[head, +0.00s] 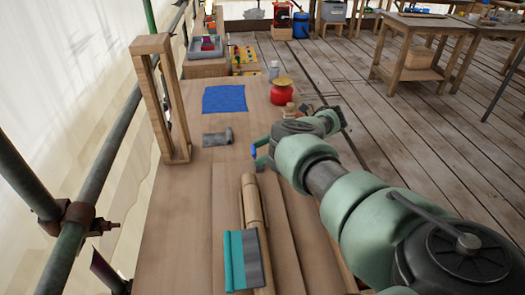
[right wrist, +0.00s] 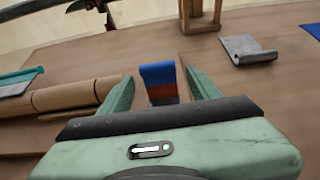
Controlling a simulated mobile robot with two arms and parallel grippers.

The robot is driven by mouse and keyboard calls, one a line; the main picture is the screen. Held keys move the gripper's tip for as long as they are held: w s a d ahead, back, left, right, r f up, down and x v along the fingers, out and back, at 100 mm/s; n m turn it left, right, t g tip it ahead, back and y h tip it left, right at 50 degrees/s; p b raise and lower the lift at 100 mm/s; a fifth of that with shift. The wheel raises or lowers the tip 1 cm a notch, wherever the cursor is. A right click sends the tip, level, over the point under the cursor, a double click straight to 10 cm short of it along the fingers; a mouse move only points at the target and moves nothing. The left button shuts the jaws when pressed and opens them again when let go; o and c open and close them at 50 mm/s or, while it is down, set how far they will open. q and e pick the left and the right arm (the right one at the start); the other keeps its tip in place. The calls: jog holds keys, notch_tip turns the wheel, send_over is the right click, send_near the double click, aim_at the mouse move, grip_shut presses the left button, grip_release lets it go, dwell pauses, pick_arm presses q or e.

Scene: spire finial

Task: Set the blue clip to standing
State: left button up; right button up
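The blue clip (head: 254,152) shows as a small blue piece at my right gripper in the head view. In the right wrist view the blue clip (right wrist: 157,74) has a blue upper part and an orange-red lower part. My right gripper (right wrist: 161,76) is open, with one green finger on each side of the clip. A narrow gap shows on both sides, so the fingers do not appear to press on it. The clip's lower end is hidden behind the gripper body. My left gripper is in neither view.
A jointed wooden round piece (head: 252,200) lies near the clip, with a teal and grey sheet (head: 243,262) over its near end. A grey rolled sheet (head: 217,137), blue cloth (head: 224,98), red jar (head: 281,94) and upright wooden frame (head: 178,110) stand or lie farther along the bench.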

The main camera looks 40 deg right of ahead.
jog(key=shift+r, duration=0.1)
jog(key=shift+s+d+r, duration=0.15)
jog(key=shift+s+d, duration=0.05)
jog(key=shift+d, duration=0.1)
jog(key=p+v, duration=0.1)
jog(key=v, duration=0.6)
